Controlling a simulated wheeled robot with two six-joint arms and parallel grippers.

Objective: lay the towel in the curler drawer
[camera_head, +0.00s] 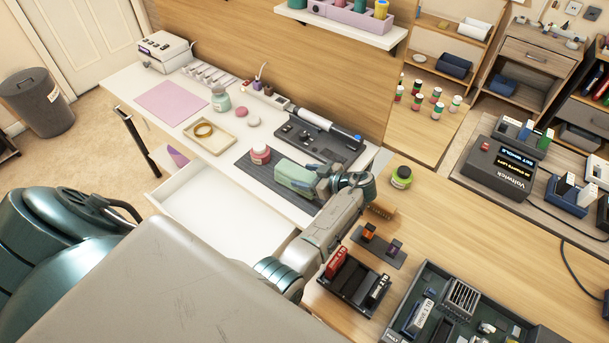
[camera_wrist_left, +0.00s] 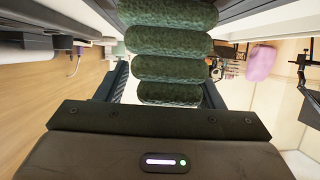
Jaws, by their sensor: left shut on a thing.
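The towel (camera_head: 294,176) is a light green folded bundle in the head view, near the right end of the white desk by a dark ribbed mat. In the left wrist view it shows as several dark green rolled layers (camera_wrist_left: 168,42) between the fingers. My left gripper (camera_head: 322,186) is shut on it. I cannot tell whether the towel touches the mat. A white drawer (camera_head: 215,225) is pulled out from the desk front, to the left of and below the towel. Its visible inside is empty; my arm and body hide its near right part. My right gripper is not in view.
A red jar (camera_head: 260,154) stands on the mat beside the towel. Behind is a dark tray (camera_head: 318,140) with a long tool. A wooden tray (camera_head: 210,134) and a pink mat (camera_head: 172,102) lie further left. A lime-topped jar (camera_head: 401,177) stands right of the gripper.

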